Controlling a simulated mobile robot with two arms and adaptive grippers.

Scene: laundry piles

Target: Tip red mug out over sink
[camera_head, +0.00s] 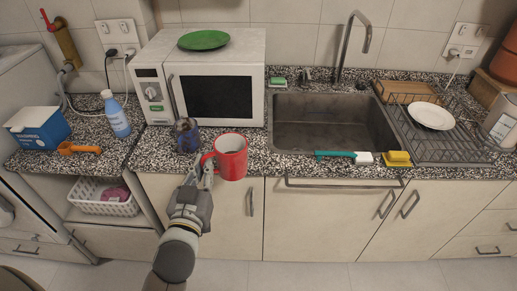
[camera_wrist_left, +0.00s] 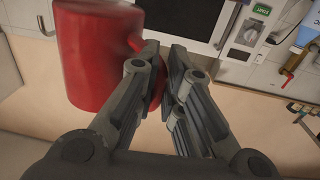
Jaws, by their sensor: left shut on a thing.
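The red mug (camera_head: 231,160) is roughly upright at the counter's front edge, left of the sink, with its open top showing. My left gripper (camera_head: 207,168) is shut on the mug's handle, at the mug's left side in the head view. In the left wrist view the mug (camera_wrist_left: 92,55) is large beside the left gripper's fingertips (camera_wrist_left: 166,55). Its inside is too small to make out in the head view. The grey sink (camera_head: 325,138) is set into the counter, with a tall faucet (camera_head: 346,50) behind it. My right gripper is not in view.
A dark glass or jar (camera_head: 187,135) stands close behind the mug. The microwave (camera_head: 215,80) carries a green plate (camera_head: 203,40). A teal-handled brush (camera_head: 340,154) and yellow sponge (camera_head: 398,159) lie along the sink's front edge. A dish rack (camera_head: 455,148) holds a white plate (camera_head: 431,115).

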